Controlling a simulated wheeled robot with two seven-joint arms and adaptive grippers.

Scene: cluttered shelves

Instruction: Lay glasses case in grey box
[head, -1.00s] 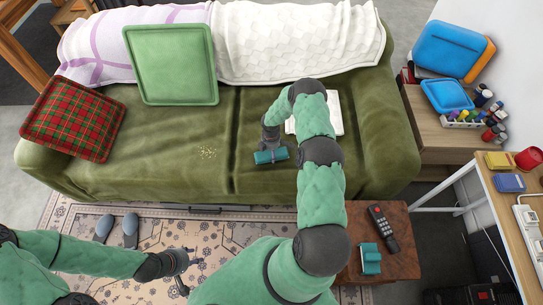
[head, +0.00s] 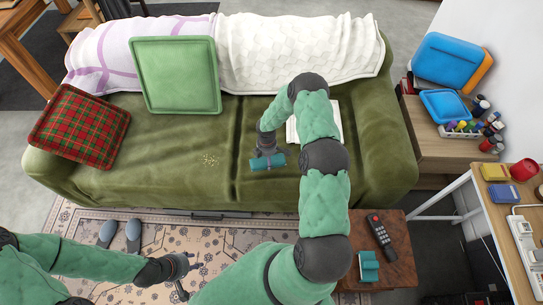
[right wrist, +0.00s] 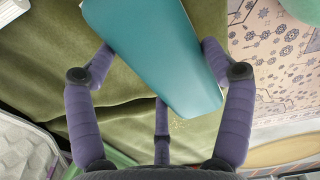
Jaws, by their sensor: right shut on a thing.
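The teal glasses case (head: 267,162) is in the grip of my right gripper (head: 266,153), over the front of the green sofa seat. In the right wrist view the case (right wrist: 155,55) fills the upper middle, with purple fingers on both of its sides. Whether it touches the seat is hard to tell. My left gripper (head: 186,277) is over the patterned rug, its fingers apart and empty. I cannot make out a grey box in either view.
The sofa (head: 180,150) holds a plaid cushion (head: 78,126), a green cushion (head: 175,75) and an open book (head: 318,122) behind my right arm. A side table (head: 395,255) bears a remote (head: 382,235) and a teal object (head: 369,266). Slippers (head: 120,234) lie on the rug.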

